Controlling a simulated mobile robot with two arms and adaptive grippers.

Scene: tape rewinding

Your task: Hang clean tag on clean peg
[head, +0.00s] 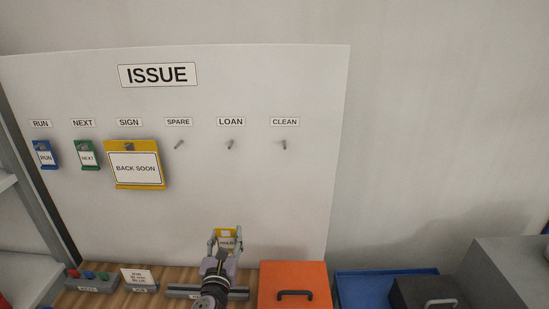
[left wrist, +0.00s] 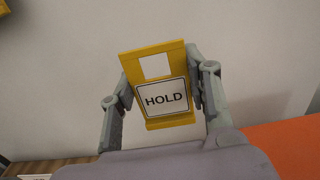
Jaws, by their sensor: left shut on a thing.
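My left gripper (head: 226,238) is shut on a yellow tag (head: 227,233) in front of the lower part of the board. In the left wrist view the tag (left wrist: 158,65) has a square hole near its top and a white label reading HOLD; its sides lie between the fingers (left wrist: 160,88). The clean peg (head: 283,145) is bare, under the CLEAN label, above and to the right of the gripper. I see no tag marked CLEAN. My right gripper is not in view.
The ISSUE board (head: 250,200) also holds a blue RUN tag (head: 46,158), a green NEXT tag (head: 87,157) and a yellow BACK SOON sign (head: 134,168). The SPARE peg (head: 179,144) and LOAN peg (head: 230,144) are bare. An orange box (head: 294,274) and blue tray (head: 350,285) stand below right.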

